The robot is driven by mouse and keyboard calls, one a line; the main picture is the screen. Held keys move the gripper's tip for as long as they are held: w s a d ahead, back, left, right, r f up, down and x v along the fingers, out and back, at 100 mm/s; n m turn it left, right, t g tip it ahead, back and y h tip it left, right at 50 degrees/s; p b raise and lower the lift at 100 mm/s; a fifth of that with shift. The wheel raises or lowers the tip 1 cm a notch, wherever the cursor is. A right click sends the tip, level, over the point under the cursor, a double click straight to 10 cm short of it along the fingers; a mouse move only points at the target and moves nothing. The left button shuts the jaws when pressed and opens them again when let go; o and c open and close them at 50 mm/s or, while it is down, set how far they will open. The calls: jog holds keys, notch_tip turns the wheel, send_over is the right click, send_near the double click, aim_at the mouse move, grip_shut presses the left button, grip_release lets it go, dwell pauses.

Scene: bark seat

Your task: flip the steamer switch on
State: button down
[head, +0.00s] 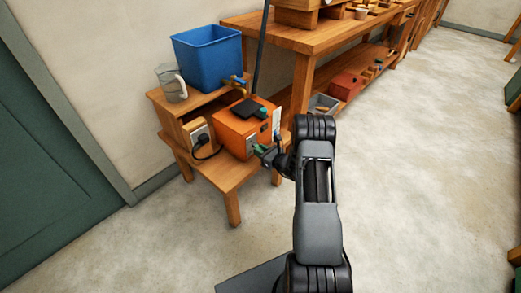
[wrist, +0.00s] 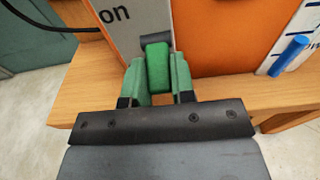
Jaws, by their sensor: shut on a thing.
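The steamer is an orange box (head: 238,132) on the low wooden stand, with a dark top piece. In the wrist view its orange front (wrist: 228,35) carries a light plate marked "on" (wrist: 115,14). A green switch lever (wrist: 157,65) with a dark base sticks out beside that plate. My gripper (wrist: 159,80) has its two green fingers on either side of the lever, shut on it. In the head view my gripper (head: 266,152) reaches the steamer's front from the right; the lever cannot be told apart from the fingers there.
A blue tub (head: 208,60) with a tap and a grey jug (head: 171,84) stand on the upper shelf. A socket with a black plug (head: 199,137) is left of the steamer. A blue pointer (wrist: 289,56) sits on a white scale. The floor in front is clear.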

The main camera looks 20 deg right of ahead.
aim_at(258, 147)
notch_tip(258, 147, up, 2)
jog(key=g+h+p, duration=0.1)
jog(key=g+p, duration=0.3)
jog(key=p, duration=0.1)
jog(key=shift+s+r+h, duration=0.1)
jog(key=shift+s+h, duration=0.05)
jog(key=shift+h, duration=0.25)
jog(key=r+g+h+p, duration=0.1)
jog(key=g+p, duration=0.1)
jog(key=p, duration=0.2)
jog(key=g+p, duration=0.1)
jog(key=p, duration=0.1)
jog(key=h+p, duration=0.1)
jog(key=p, duration=0.1)
jog(key=shift+r+g, duration=0.25)
jog(key=shift+g, duration=0.15)
jog(key=g+p, duration=0.1)
jog(key=p, duration=0.1)
jog(key=shift+p, duration=0.4)
jog(key=shift+w+f+h+p, duration=0.2)
jog(key=shift+h+p, duration=0.1)
jog(key=shift+p, duration=0.1)
jog(key=c, duration=1)
grip_release()
jog(key=shift+o, duration=0.2)
